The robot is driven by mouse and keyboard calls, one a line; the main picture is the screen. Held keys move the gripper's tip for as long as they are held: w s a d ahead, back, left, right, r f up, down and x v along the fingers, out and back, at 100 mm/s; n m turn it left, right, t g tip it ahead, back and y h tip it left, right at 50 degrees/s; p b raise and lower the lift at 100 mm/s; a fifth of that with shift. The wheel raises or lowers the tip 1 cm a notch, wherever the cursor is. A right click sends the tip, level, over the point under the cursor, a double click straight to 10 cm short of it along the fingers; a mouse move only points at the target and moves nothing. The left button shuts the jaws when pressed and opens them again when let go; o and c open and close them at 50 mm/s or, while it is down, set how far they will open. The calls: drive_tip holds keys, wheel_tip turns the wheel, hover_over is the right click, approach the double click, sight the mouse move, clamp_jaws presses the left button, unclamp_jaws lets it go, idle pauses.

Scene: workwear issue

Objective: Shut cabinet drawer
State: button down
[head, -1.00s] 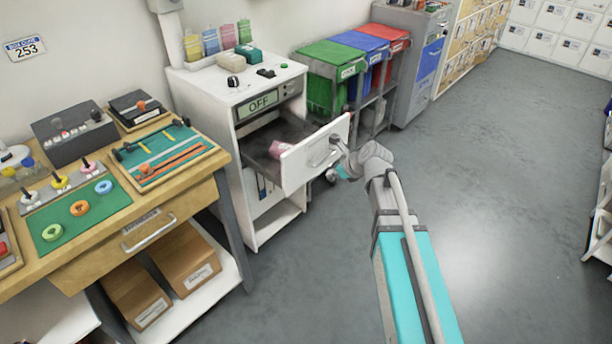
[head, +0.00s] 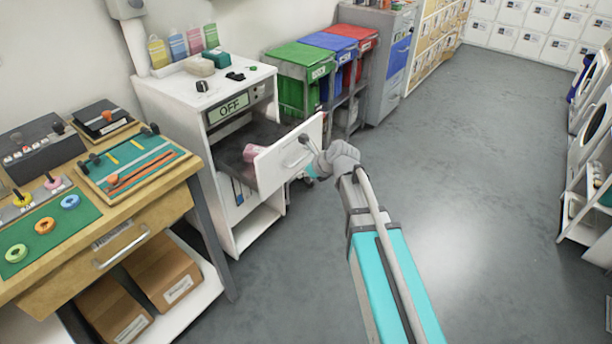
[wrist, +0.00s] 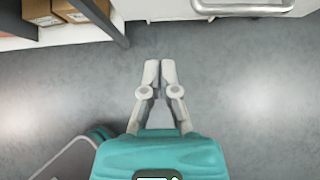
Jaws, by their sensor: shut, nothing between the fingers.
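The white cabinet (head: 222,183) stands left of centre in the head view. Its top drawer (head: 289,153) is pulled well out, with its front facing right and a pink item (head: 256,152) lying inside. The drawer's bar handle (head: 298,157) is near my wrist in that view. In the wrist view, the handle (wrist: 242,10) crosses the top right edge. My gripper (wrist: 160,64) is shut and empty over the grey floor, its fingertips apart from the handle. In the head view the fingers are hidden, so their distance from the drawer front is hard to tell.
Beyond the cabinet is a rack with green (head: 297,91), blue and red bins. The floor (head: 450,150) to the right is clear up to the white shelving (head: 585,215).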

sight(275, 177)
drive_tip(key=b+x, duration=0.1)
drive_tip(key=x, duration=0.2)
drive_tip(key=r+b+x, duration=0.1)
drive_tip(key=b+x, duration=0.1)
drive_tip(key=x, duration=0.1)
drive_tip(key=a+b+x, duration=0.1)
drive_tip(key=b+x, duration=0.1)
drive_tip(key=x, duration=0.1)
drive_tip(key=shift+w+a, duration=0.2)
drive_tip(key=shift+w, duration=0.35)
drive_tip(key=shift+w+a, duration=0.4)
drive_tip(key=shift+a, duration=0.15)
